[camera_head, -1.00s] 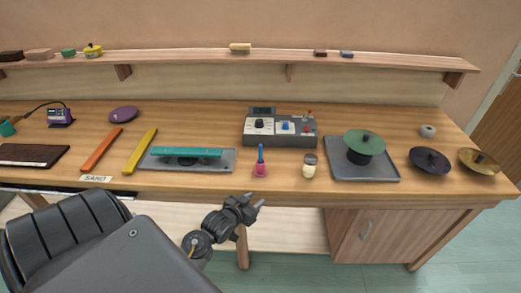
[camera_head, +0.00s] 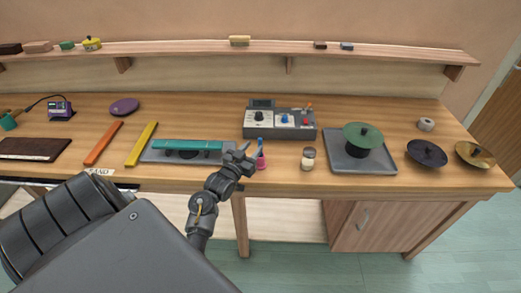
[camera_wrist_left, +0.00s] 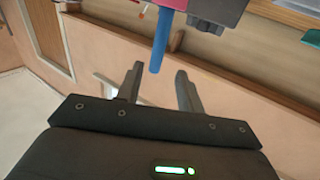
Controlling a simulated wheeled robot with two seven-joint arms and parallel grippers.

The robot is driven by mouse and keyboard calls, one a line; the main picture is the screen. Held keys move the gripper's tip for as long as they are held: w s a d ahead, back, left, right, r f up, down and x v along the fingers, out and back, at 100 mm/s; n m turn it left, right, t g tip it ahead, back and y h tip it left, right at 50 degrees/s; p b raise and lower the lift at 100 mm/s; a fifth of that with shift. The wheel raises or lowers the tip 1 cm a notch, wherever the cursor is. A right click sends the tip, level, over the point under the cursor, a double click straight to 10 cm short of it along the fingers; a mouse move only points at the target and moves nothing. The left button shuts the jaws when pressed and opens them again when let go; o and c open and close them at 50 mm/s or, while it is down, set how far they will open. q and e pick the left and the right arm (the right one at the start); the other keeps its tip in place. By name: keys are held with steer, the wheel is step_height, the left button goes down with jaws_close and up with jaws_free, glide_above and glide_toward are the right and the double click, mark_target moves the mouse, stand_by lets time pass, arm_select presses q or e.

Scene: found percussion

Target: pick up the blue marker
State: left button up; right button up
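The blue marker (camera_head: 260,145) stands upright in a small pink holder (camera_head: 262,163) near the front edge of the workbench. In the left wrist view the blue marker (camera_wrist_left: 160,42) reaches down between and just beyond the fingertips, with the pink holder (camera_wrist_left: 172,5) at the top edge. My left gripper (camera_head: 247,151) is at the marker in the head view; it also shows in the left wrist view (camera_wrist_left: 158,72), with its two fingers apart. The fingers do not visibly touch the marker. My right gripper is not in view.
A grey control box (camera_head: 279,123) stands behind the marker. A small jar (camera_head: 308,158) is to its right. A tray (camera_head: 215,158) with a teal bar (camera_head: 187,146) lies to the left. A green cymbal (camera_head: 363,133) stands on another tray (camera_head: 377,165) at right.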

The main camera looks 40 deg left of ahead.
mark_target(259, 143)
arm_select(q)
steer(key=w+p, duration=0.2)
steer(key=w, duration=0.3)
steer(key=shift+a+p, duration=0.15)
steer(key=shift+p, duration=0.2)
steer(key=shift+c, duration=0.3)
jaws_close()
